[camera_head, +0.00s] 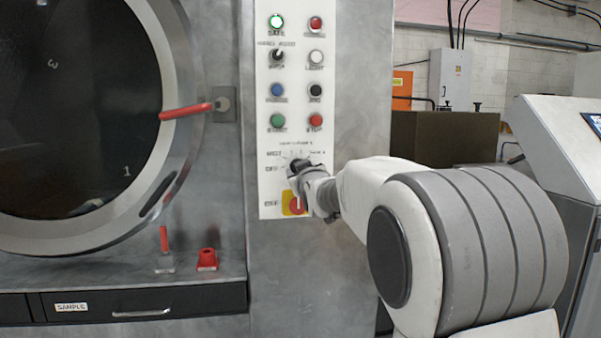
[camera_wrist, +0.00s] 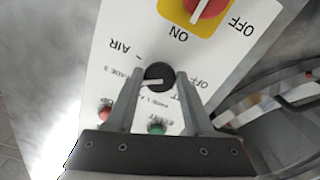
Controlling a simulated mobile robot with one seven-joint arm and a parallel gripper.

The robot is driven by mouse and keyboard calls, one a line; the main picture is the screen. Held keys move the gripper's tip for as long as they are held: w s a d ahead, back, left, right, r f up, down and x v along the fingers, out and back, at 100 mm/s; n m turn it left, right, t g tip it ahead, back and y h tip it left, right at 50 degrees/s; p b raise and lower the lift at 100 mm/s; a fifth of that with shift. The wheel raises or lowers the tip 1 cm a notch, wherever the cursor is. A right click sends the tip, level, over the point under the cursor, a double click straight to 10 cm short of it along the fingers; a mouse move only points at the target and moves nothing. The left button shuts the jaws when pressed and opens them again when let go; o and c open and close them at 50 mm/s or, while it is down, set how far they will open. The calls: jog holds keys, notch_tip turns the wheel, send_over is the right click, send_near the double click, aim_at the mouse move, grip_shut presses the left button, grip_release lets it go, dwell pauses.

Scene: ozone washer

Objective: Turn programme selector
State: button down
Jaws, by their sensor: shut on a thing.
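The programme selector is a black round knob (camera_wrist: 158,76) with a pale pointer line, on the white control panel (camera_wrist: 115,60). In the wrist view my gripper (camera_wrist: 157,82) has one finger on each side of the knob, shut on it. The pointer line runs roughly sideways, toward the left of the wrist view. Printed labels such as AIR and OFF surround the knob. In the head view my gripper (camera_head: 300,170) is at the lower part of the panel (camera_head: 273,100) and hides most of the selector.
Just below the selector is a red OFF/ON switch on a yellow plate (camera_head: 288,198). Several coloured buttons and a small switch sit above. At left are the round washer door (camera_head: 185,90) with a red handle (camera_head: 186,111), and a red part (camera_head: 207,260) on the ledge.

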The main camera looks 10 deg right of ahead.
dwell(0.4)
jog(key=shift+c, duration=1.7)
grip_release()
jog(key=s+p, duration=0.1)
jog(key=s, duration=1.6)
jog(key=shift+s, duration=0.2)
